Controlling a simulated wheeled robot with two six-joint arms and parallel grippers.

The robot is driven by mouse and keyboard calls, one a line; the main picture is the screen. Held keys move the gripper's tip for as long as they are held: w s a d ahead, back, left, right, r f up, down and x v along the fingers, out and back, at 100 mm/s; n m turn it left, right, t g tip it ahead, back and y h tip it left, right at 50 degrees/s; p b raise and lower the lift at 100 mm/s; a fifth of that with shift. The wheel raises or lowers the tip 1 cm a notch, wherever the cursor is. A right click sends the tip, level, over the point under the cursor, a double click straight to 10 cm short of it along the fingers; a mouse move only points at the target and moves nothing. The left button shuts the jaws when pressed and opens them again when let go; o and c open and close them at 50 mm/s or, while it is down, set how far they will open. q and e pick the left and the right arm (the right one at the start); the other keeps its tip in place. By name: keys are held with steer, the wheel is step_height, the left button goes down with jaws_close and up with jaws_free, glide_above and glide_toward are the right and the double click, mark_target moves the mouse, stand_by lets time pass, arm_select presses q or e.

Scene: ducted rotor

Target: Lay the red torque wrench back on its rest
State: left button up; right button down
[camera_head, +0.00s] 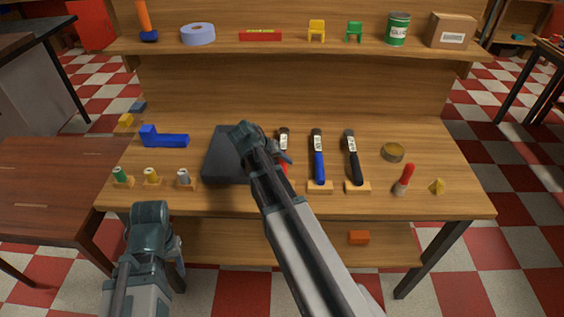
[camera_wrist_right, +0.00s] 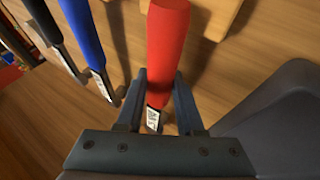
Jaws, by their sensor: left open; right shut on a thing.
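The red torque wrench (camera_wrist_right: 168,45) is gripped between the two fingers of my right gripper (camera_wrist_right: 160,100). In the head view only a sliver of the wrench (camera_head: 284,143) shows beside my right arm, which hides most of it and the gripper tips. A wooden rest (camera_wrist_right: 217,15) shows beside and behind the red handle in the wrist view; I cannot tell whether they touch. The blue wrench (camera_head: 319,165) and the black wrench (camera_head: 351,160) lie on their own rests to the right. My left gripper (camera_head: 178,262) is open and empty in front of the bench.
A dark grey box (camera_head: 222,158) stands left of my right gripper.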

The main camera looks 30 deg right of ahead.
steer(key=shift+c, duration=2.3)
jaws_free()
steer(key=p+v, duration=1.1)
steer(key=v, duration=0.3)
steer(key=shift+f, duration=0.1)
steer(key=s+a+f+n+y, duration=0.2)
steer(key=s+a, duration=0.5)
steer(key=a, duration=0.4)
steer(key=s+a+f+n+g+y, duration=0.1)
steer(key=s+a+f+n+y, duration=0.1)
steer(key=s+a+n+y, duration=0.2)
steer(key=s+a+n, duration=0.3)
steer(key=s+a, duration=0.1)
steer(key=a, duration=0.3)
steer(key=shift+s, duration=0.2)
